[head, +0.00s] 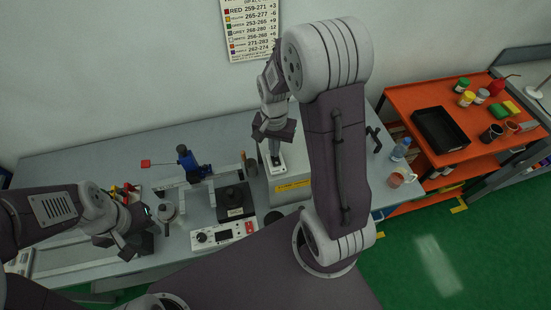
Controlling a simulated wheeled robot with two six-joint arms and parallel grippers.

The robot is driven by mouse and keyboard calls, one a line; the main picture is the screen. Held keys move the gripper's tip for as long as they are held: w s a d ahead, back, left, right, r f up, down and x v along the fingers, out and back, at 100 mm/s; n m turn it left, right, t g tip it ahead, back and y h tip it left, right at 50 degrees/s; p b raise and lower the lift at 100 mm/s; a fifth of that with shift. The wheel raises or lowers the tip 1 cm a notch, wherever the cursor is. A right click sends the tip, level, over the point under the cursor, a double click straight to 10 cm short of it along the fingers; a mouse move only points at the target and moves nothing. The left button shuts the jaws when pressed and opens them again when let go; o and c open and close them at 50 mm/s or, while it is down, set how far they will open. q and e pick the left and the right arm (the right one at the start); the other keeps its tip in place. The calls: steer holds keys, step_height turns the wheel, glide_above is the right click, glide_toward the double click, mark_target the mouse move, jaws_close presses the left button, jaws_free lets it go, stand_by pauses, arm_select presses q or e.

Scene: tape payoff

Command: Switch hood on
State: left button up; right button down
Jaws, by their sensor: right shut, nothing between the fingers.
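A grey box (262,191) with a yellow label (293,186) stands on the bench, right of centre, and may be the hood unit. A pale plate (286,163) lies on its top. My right gripper (275,160) points down at this plate, shut and empty; I cannot tell whether it touches. The gripper hides part of the plate, and no switch can be made out there. My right arm hides the box's right side. My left gripper (140,248) is over the front left of the bench; its fingers are too dark to read.
A control unit (223,235) with a red switch stands at the bench's front. Behind it are a black block (235,203) and a blue device (190,163). A bottle (401,149) and a mug (401,177) stand right of my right arm. An orange cart (400,100) is further right.

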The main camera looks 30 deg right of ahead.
steer(key=shift+f+b, duration=0.3)
steer(key=shift+f, duration=0.2)
step_height(320, 180, up, 7)
steer(key=p, duration=0.6)
stand_by(0.6)
